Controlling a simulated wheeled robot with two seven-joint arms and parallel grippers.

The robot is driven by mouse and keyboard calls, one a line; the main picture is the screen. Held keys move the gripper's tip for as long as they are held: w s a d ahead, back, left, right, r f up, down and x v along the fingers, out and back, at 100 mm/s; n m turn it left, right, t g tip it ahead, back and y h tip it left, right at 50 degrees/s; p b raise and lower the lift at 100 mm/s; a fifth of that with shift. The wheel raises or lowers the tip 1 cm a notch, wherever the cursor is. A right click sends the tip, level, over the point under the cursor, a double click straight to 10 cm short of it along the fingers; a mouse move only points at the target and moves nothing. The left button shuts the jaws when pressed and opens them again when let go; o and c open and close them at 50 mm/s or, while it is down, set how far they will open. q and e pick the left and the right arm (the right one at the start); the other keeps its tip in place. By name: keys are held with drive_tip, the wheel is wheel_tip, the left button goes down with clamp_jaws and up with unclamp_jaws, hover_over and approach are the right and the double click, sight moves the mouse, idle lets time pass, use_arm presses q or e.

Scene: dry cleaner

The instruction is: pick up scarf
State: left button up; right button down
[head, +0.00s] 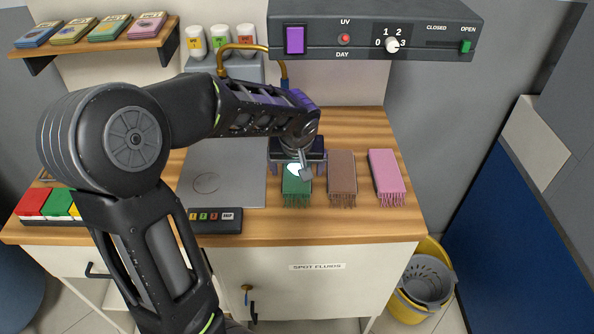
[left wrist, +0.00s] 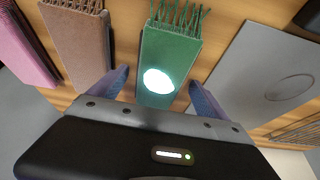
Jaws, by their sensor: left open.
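Three fringed, folded scarf-like pieces lie side by side on the wooden counter: a green scarf (head: 297,184), a brown scarf (head: 341,174) and a pink scarf (head: 386,172). In the left wrist view the green scarf (left wrist: 168,62) is central, with a bright white spot on it; the brown scarf (left wrist: 80,45) and pink scarf (left wrist: 22,48) are to its left. My left gripper (head: 303,160) is above the far part of the green scarf. In its wrist view the open fingers (left wrist: 158,82) stand either side of the green scarf, with nothing gripped. Whether they touch the counter is unclear.
A grey plate (head: 220,178) lies left of the green scarf, with a dark button strip (head: 215,220) in front. A control panel (head: 375,30) overhangs the back. A yellow bucket (head: 428,285) stands on the floor at right.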

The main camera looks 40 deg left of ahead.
sight(297, 168)
use_arm(q)
drive_tip(key=shift+w+f, duration=0.1)
drive_tip(key=shift+f, duration=0.15)
idle(0.4)
drive_tip(key=c, duration=1.5)
drive_tip(key=shift+r, duration=0.15)
drive_tip(key=shift+r, duration=0.9)
drive_tip(key=shift+b+v, duration=0.6)
drive_tip(key=shift+v, duration=0.2)
drive_tip(key=s+d+b, duration=0.1)
drive_tip(key=s+d, duration=0.2)
drive_tip(key=s, duration=0.1)
drive_tip(key=s+d+b, duration=0.1)
drive_tip(key=s+d, duration=0.2)
drive_tip(key=s, duration=0.2)
drive_tip(key=s+d+b, duration=0.1)
drive_tip(key=s+d, duration=0.3)
drive_tip(key=s, duration=0.1)
drive_tip(key=shift+s, duration=0.15)
drive_tip(key=shift+a, duration=0.1)
